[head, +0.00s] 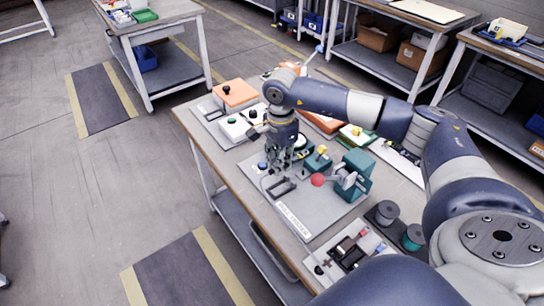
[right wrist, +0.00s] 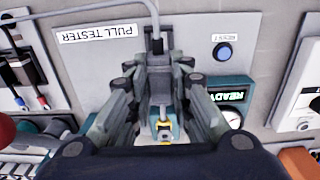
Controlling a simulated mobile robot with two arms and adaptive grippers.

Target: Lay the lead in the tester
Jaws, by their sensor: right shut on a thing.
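My right gripper (head: 278,168) is low over the tester (head: 305,232), a grey plate labelled PULL TESTER with teal blocks (head: 355,175) and a red ball knob (head: 318,180). In the right wrist view the gripper (right wrist: 160,95) is shut on the grey lead (right wrist: 130,8). The lead bends in from the upper left and runs between the fingers. Beyond the fingertips a yellow piece (right wrist: 166,131) shows against teal; I cannot tell whether it belongs to the lead or the tester. My left gripper is out of view.
The plate carries a blue RESET button (right wrist: 222,52), a READY display (right wrist: 227,95) and a gauge (right wrist: 233,118). A board with red and blue tips (head: 345,255) and two spools (head: 386,212) stand at the near right. An orange box (head: 234,96) stands at the far left.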

